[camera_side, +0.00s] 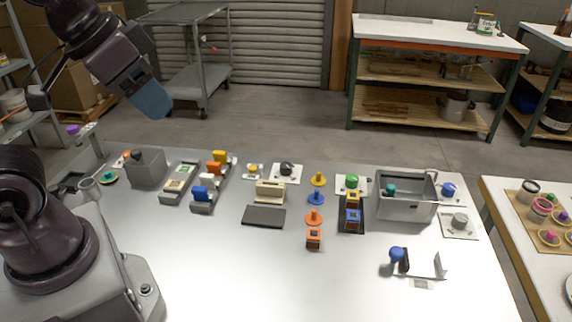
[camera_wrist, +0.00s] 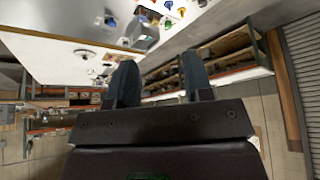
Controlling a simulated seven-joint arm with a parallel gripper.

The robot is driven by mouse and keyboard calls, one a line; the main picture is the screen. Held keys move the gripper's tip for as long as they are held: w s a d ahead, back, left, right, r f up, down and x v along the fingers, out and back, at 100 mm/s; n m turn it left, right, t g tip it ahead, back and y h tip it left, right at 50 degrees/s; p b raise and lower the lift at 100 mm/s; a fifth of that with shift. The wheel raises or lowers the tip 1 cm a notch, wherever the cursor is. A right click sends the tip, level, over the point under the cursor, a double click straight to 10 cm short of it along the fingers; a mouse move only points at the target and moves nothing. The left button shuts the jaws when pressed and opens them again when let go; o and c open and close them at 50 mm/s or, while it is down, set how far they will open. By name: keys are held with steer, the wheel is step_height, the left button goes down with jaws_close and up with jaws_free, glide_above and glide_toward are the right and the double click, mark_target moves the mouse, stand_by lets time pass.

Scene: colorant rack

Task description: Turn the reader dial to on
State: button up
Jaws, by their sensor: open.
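A black round knob (camera_side: 287,168) sits on a white plate at the back middle of the table. A grey round knob (camera_side: 460,219) sits on another white plate at the right. I cannot tell which one is the reader dial, nor read any marks on them. My gripper (camera_side: 153,101) is raised high over the table's back left, far from both knobs. In the wrist view my gripper (camera_wrist: 157,70) has its two dark fingers apart with nothing between them.
A cream block (camera_side: 270,191) and a dark flat pad (camera_side: 264,216) lie in front of the black knob. Coloured pegs, a green button (camera_side: 352,181) and a grey open bin (camera_side: 408,209) stand to the right. The table's front middle is bare.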

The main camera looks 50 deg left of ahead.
steer(key=shift+o, duration=0.8)
steer(key=shift+d+f, duration=0.1)
steer(key=shift+f, duration=0.05)
steer(key=n+g+y, duration=0.5)
steer(key=n, duration=1.1)
glide_toward(286, 165)
steer(key=x, duration=0.9)
steer(key=shift+f, duration=0.15)
steer(key=shift+h, duration=0.3)
steer(key=c, duration=0.9)
